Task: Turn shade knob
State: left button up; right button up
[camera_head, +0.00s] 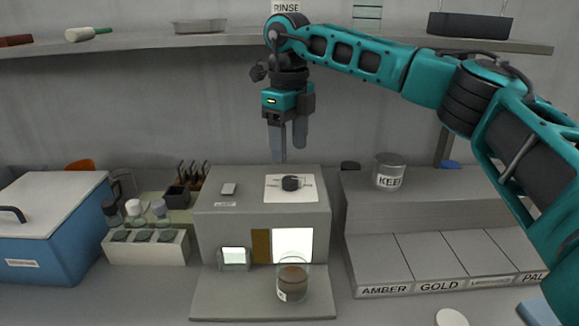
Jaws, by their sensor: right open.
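The shade knob (291,183) is a black round knob on a white plate on top of a grey box-shaped device (215,202). My right gripper (287,150) hangs above the device, pointing down, with its two grey fingers apart and nothing between them. It is clear of the knob, above and behind it in the picture. A glass jar with brown contents (293,281) stands on the device's front base, before a lit white panel. A small lit display (234,256) and a brown strip (261,246) are on the front face. My left gripper is not in view.
A blue box with a white lid (60,205) and a rack of small bottles (145,247) stand left. Right are bins labelled AMBER and GOLD (415,262), with a KEEP jar (389,172) on the ledge behind. A shelf (150,42) runs above.

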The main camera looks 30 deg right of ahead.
aim_at(290, 178)
notch_tip(290, 178, down, 5)
jog(key=shift+s+f, duration=0.1)
jog(key=shift+f, duration=0.1)
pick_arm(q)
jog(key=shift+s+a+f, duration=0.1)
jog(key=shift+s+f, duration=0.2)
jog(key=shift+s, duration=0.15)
pick_arm(e)
jog(key=shift+f, duration=0.8)
jog(key=shift+c, duration=0.3)
jog(key=c, duration=1)
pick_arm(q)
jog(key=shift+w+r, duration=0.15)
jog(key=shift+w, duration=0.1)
